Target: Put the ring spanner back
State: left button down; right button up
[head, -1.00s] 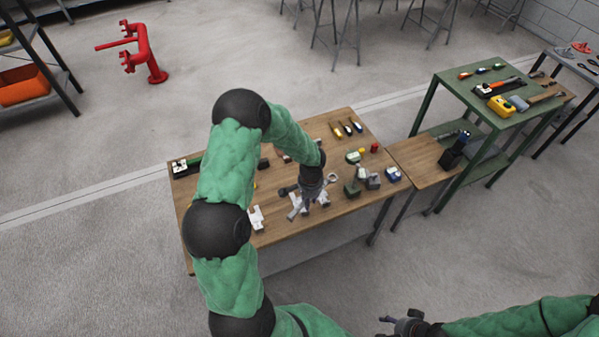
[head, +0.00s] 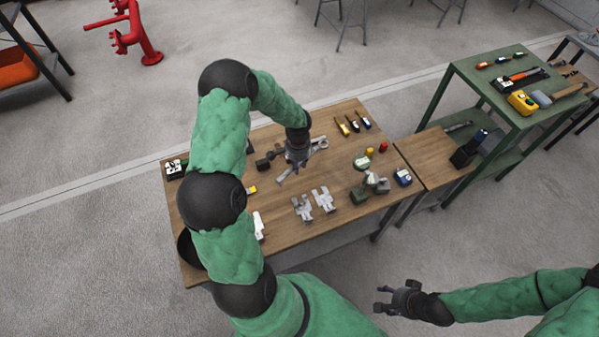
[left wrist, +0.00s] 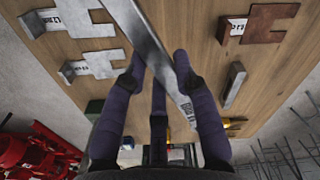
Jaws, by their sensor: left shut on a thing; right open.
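My left gripper (head: 297,157) is over the back middle of the wooden table. It is shut on a long grey metal tool, which I take to be the ring spanner (head: 318,143); its far end points to the back right in the head view. In the left wrist view the spanner (left wrist: 150,45) runs slantwise between the dark fingers (left wrist: 160,90), with a small label near its lower end. I cannot tell its exact height above the table. My right gripper (head: 392,300) is open and empty, in front of the table and away from it.
Two grey brackets (head: 313,203) lie at the table's front middle. Several screwdriver-like tools (head: 353,124) lie at the back right. A green shelf table (head: 490,70) with tools stands further right.

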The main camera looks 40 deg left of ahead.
aim_at(298, 180)
pick_arm(q)
notch_tip(298, 180, down, 8)
jog(key=shift+f+b, duration=0.1)
jog(key=shift+b, duration=1)
jog(key=c, duration=1)
grip_release()
jog(key=shift+r, duration=0.2)
notch_tip(298, 180, up, 12)
jog(key=p, duration=0.3)
jog(key=shift+p, duration=0.35)
